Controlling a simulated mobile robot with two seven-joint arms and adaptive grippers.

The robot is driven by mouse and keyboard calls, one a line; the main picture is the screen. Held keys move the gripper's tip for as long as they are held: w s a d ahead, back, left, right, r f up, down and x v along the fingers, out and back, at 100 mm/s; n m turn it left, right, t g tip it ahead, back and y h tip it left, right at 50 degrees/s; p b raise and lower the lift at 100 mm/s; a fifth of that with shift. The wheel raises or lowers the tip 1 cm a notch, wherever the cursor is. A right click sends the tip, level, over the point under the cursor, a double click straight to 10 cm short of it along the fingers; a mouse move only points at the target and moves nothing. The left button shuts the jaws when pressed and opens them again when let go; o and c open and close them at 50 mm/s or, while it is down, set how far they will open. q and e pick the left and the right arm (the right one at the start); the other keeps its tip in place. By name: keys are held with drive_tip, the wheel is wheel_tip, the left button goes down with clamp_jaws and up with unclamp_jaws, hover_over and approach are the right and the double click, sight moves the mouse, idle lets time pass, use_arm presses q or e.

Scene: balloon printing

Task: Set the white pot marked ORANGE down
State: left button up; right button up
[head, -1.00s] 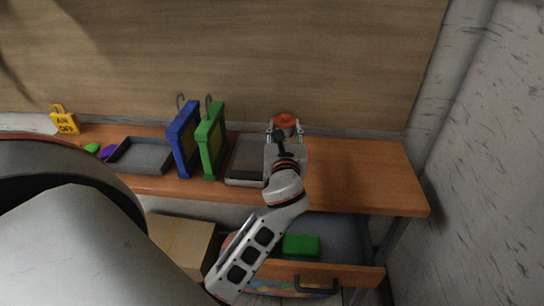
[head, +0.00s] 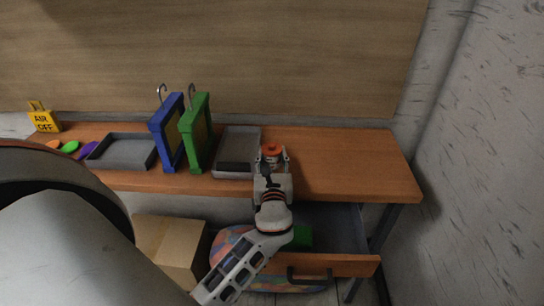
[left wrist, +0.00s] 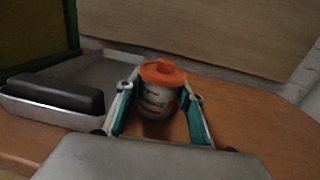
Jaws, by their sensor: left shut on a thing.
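The white pot (left wrist: 157,100) with an orange lid stands upright between the fingers of my left gripper (left wrist: 158,112) in the left wrist view; its printed label is too blurred to read fully. In the head view the pot's orange lid (head: 272,150) shows just past my left gripper (head: 272,158). The gripper is shut on the pot, over the wooden table (head: 345,165), right of a grey tray. I cannot tell whether the pot's base touches the table. My right gripper is not in view.
The grey tray (head: 240,142) holding a dark block (left wrist: 62,91) is close on the left. Green (head: 196,135) and blue (head: 166,132) frames stand further left. The table is clear to the right. An open drawer (head: 335,263) juts out below.

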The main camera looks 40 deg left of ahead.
use_arm(q)
drive_tip(key=o, duration=1.5)
drive_tip(key=shift+f, duration=0.1)
